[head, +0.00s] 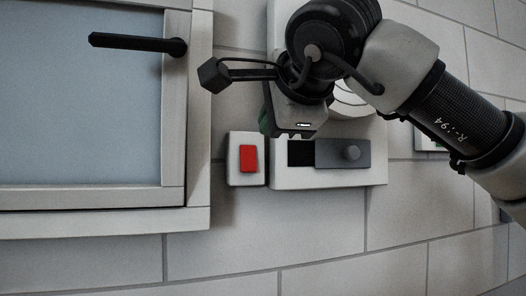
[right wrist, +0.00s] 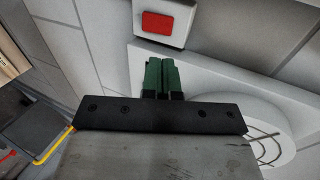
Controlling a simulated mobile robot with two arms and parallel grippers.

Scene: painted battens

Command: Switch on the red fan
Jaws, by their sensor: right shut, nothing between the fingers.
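A red rocker switch (head: 248,158) sits on a small white wall plate (head: 233,178). It also shows at the top of the right wrist view (right wrist: 158,23). My right gripper (head: 270,124) is just above and to the right of that plate, apart from it as far as I can tell. In the right wrist view its green fingers (right wrist: 161,77) are together, empty, with the switch beyond their tips. A round white fixture with curved wires (right wrist: 262,138) is beside the gripper; my arm mostly hides it in the head view. No red fan can be made out. My left gripper is not in view.
A framed pale pane (head: 85,110) with a black handle (head: 135,43) is at left. The tiled wall (head: 300,235) below is clear.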

